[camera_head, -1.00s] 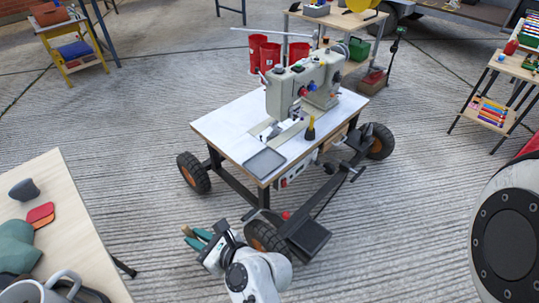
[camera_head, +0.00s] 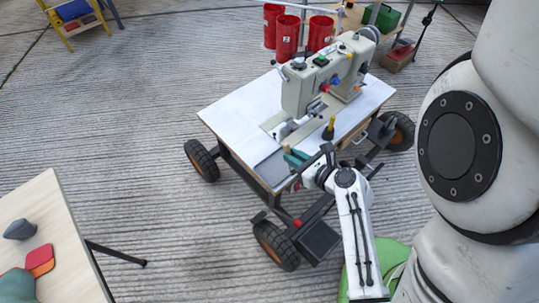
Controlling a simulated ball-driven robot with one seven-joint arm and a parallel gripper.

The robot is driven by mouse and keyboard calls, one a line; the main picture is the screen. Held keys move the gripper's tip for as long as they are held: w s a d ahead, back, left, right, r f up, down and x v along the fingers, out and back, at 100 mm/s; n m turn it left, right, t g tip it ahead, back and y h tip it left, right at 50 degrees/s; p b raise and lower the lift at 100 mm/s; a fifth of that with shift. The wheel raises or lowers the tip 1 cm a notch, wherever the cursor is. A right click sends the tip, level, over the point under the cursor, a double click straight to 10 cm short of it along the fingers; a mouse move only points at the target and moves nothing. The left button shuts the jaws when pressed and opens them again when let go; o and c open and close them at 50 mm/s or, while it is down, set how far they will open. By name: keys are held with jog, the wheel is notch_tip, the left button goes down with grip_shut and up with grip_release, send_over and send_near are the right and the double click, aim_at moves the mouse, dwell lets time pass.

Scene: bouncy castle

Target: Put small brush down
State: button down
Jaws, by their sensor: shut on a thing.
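My gripper (camera_head: 297,158) is over the front edge of the white sewing-machine table (camera_head: 232,113), near the grey tray (camera_head: 269,165). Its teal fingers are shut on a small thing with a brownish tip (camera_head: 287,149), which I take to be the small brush. Most of the brush is hidden between the fingers. I cannot tell whether it touches the table or tray. The gripper partly covers the tray.
A beige sewing machine (camera_head: 318,88) stands on the table. A small black thing with a yellow top (camera_head: 329,128) stands just right of my gripper. Red bins (camera_head: 286,38) are behind. A wooden table (camera_head: 35,210) is at the left. The table's left part is clear.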

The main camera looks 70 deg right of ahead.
jog(key=shift+w+d+f+b, duration=1)
jog(key=shift+w+d+f, duration=0.7)
jog(key=shift+f, duration=0.45)
jog(key=shift+w+d+f+b, duration=1)
jog(key=shift+w+d+f, duration=0.65)
jog(key=shift+f, duration=0.45)
jog(key=shift+w+d+f+b, duration=1)
jog(key=shift+w+d+f, duration=0.55)
jog(key=shift+d+f, duration=0.45)
jog(key=shift+a+f, duration=0.15)
jog(key=shift+f, duration=0.05)
jog(key=shift+f, duration=0.15)
jog(key=c, duration=1.1)
grip_release()
